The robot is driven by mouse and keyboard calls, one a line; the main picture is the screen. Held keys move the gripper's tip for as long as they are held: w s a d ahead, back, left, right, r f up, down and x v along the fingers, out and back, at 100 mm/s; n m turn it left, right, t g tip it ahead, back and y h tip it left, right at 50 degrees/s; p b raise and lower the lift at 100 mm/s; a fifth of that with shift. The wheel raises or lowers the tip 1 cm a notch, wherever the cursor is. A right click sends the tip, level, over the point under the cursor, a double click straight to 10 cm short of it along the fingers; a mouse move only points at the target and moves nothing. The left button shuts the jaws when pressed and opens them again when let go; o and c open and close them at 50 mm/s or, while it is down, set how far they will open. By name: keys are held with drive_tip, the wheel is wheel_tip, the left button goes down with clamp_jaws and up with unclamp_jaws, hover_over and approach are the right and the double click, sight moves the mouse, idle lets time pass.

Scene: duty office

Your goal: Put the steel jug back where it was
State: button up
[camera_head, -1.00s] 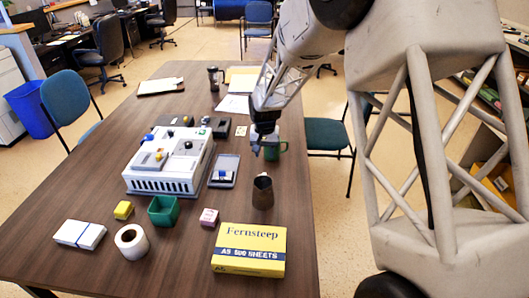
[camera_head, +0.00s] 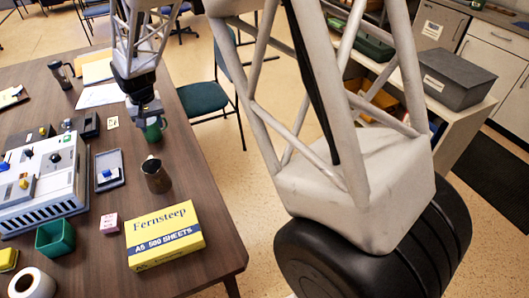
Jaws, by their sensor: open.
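The steel jug (camera_head: 155,177) looks dark and brownish with a metallic sheen. It stands upright on the wooden table, near its right edge, just behind the yellow paper pack. My gripper (camera_head: 147,113) is open, pointing down, beyond the jug and apart from it. It partly covers a green mug (camera_head: 154,132) in the picture; I cannot tell whether it touches the mug. The fingertips are small and dark here, and nothing shows held between them.
The yellow Fernsteep paper pack (camera_head: 165,236) lies in front of the jug. A grey tray (camera_head: 109,169), pink block (camera_head: 109,223), green box (camera_head: 55,238) and white machine (camera_head: 45,190) are to the left. A teal chair (camera_head: 203,98) stands beside the table.

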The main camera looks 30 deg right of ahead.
drive_tip(key=s+d+r, duration=0.7)
drive_tip(key=s+r, duration=0.1)
drive_tip(key=s, duration=0.1)
drive_tip(key=s+d+r, duration=0.2)
drive_tip(key=s+d, duration=0.2)
drive_tip(key=s, duration=0.6)
drive_tip(key=s+d+r+t, duration=0.1)
drive_tip(key=s+d, duration=0.3)
drive_tip(key=s, duration=0.7)
drive_tip(key=s+d+r+t, duration=0.1)
drive_tip(key=s+d+r, duration=0.2)
drive_tip(key=s, duration=0.7)
drive_tip(key=shift+s+d+r, duration=0.3)
drive_tip(key=shift+d+r, duration=0.05)
drive_tip(key=shift+d, duration=0.45)
